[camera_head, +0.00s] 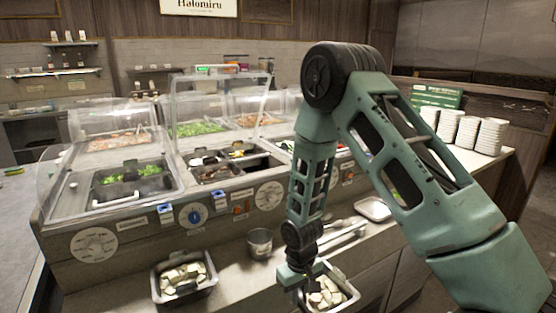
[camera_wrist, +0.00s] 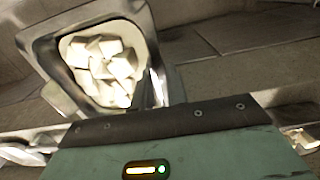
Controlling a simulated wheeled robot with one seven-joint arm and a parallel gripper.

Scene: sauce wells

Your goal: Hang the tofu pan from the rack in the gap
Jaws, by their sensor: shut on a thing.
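The tofu pan is a metal pan (camera_head: 346,282) holding pale white cubes, low at the front of the counter in the head view. In the wrist view the pan (camera_wrist: 50,58) fills the upper left, with the white cubes inside. My gripper (camera_head: 294,276) is shut on the pan at its near-left edge. The finger (camera_wrist: 157,90) at the pan's side shows in the wrist view, while the exact grip is partly hidden. I cannot make out the rack's gap clearly; the counter's wells (camera_head: 215,165) stand behind, under clear guards.
A metal cup (camera_head: 260,243) stands between the pans. An empty white tray (camera_head: 372,208) lies to the right. Stacked white bowls (camera_head: 490,136) stand at the far right. My arm hides part of the counter.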

